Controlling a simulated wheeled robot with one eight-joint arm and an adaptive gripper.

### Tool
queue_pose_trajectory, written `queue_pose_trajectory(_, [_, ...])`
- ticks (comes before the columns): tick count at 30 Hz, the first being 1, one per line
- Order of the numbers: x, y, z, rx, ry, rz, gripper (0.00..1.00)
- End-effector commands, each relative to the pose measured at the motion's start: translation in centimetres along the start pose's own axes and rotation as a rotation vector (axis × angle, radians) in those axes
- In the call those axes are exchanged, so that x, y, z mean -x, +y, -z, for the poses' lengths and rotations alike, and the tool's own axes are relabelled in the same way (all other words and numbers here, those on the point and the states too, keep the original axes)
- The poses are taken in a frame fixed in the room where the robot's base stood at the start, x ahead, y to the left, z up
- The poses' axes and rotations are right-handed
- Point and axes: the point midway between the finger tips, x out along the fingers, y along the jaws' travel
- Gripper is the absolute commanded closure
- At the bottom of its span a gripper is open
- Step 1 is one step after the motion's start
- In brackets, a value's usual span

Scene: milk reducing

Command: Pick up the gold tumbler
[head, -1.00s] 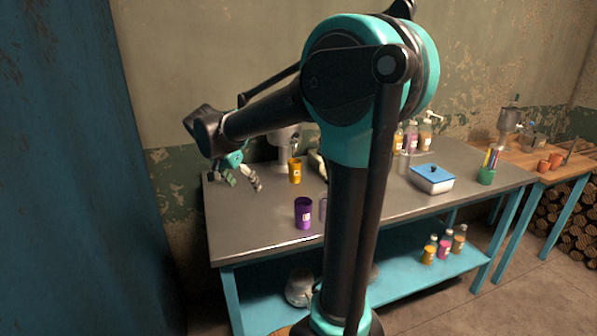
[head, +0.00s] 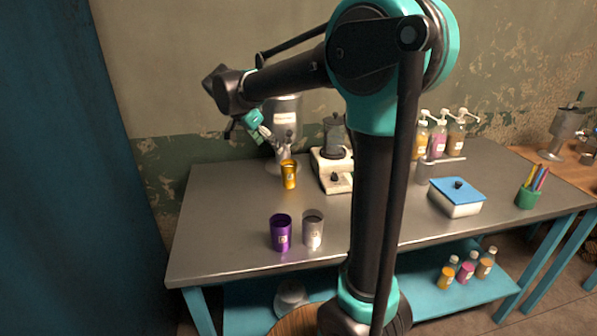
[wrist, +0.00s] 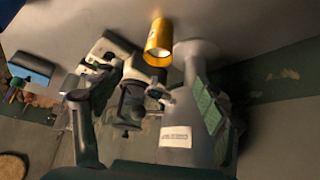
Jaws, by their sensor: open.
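The gold tumbler (head: 289,175) stands upright on the grey metal table, in front of a large silver dispenser (head: 285,118). In the wrist view the gold tumbler (wrist: 158,42) shows near the top centre, beyond my fingers. My gripper (head: 262,135) is open and empty, above and a little left of the tumbler in the head view, apart from it. In the wrist view my gripper (wrist: 145,108) has one finger at the left and one green-padded finger at the right. The dispenser shows between and behind them.
A purple tumbler (head: 281,232) and a silver tumbler (head: 313,229) stand near the table's front edge. A blender base (head: 336,170) stands right of the gold tumbler. A blue-lidded box (head: 457,196) and pump bottles (head: 438,135) are farther right. The table's left part is clear.

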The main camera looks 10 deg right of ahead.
Motion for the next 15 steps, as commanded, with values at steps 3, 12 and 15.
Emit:
queue_pose_trajectory(3, [-1.4, 0.0, 0.0, -0.001, 0.0, -0.001, 0.26])
queue_pose_trajectory(12, [-7.4, 0.0, 0.0, -0.003, -0.001, -0.002, 0.26])
queue_pose_trajectory(15, [-9.2, 0.0, 0.0, -0.001, -0.001, 0.0, 0.26])
